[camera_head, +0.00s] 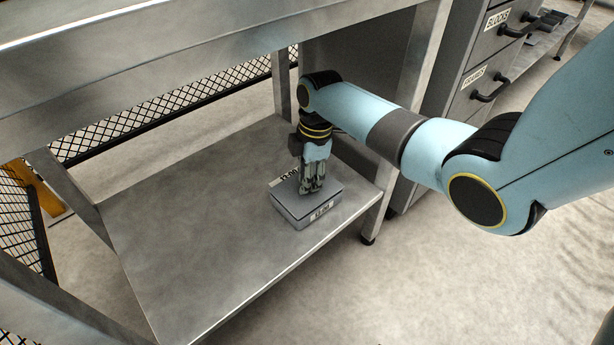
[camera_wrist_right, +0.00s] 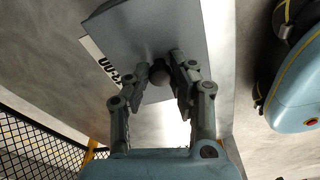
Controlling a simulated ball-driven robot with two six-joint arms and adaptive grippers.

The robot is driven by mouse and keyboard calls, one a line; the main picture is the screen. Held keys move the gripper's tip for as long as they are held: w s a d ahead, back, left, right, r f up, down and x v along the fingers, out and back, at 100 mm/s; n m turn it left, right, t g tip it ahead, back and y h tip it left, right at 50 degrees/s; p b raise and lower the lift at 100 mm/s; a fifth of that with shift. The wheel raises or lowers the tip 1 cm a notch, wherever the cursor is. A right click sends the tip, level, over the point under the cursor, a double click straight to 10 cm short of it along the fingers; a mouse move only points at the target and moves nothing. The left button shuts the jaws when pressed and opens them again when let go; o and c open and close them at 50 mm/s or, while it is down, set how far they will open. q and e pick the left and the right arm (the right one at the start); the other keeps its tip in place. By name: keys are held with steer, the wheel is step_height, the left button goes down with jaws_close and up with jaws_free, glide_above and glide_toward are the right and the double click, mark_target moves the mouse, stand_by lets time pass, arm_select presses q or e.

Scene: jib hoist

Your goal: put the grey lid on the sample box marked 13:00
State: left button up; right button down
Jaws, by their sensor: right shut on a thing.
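The grey lid (camera_head: 291,194) is a flat square plate with a small dark knob (camera_wrist_right: 158,72) in the middle. My right gripper (camera_head: 312,188) points down from above and is shut on that knob; it also shows in the wrist view (camera_wrist_right: 161,75). The sample box (camera_head: 322,216) is grey, with a white label on its front side, and stands on the lower metal shelf. The lid lies over the box and covers its top; whether it is fully seated I cannot tell. A white tag marked 13:00 (camera_wrist_right: 104,62) shows beside the lid. My left gripper is not in view.
The lower shelf (camera_head: 200,225) is bare to the left of the box. The tabletop (camera_head: 180,50) hangs above it, with a leg (camera_head: 415,75) close on the right. A grey drawer cabinet (camera_head: 480,75) stands right of that, and black mesh fencing (camera_head: 150,110) is behind.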

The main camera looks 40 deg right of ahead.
steer(key=shift+f, duration=0.2)
stand_by(0.6)
steer(key=c, duration=1.1)
jaws_free()
steer(key=shift+o, duration=0.2)
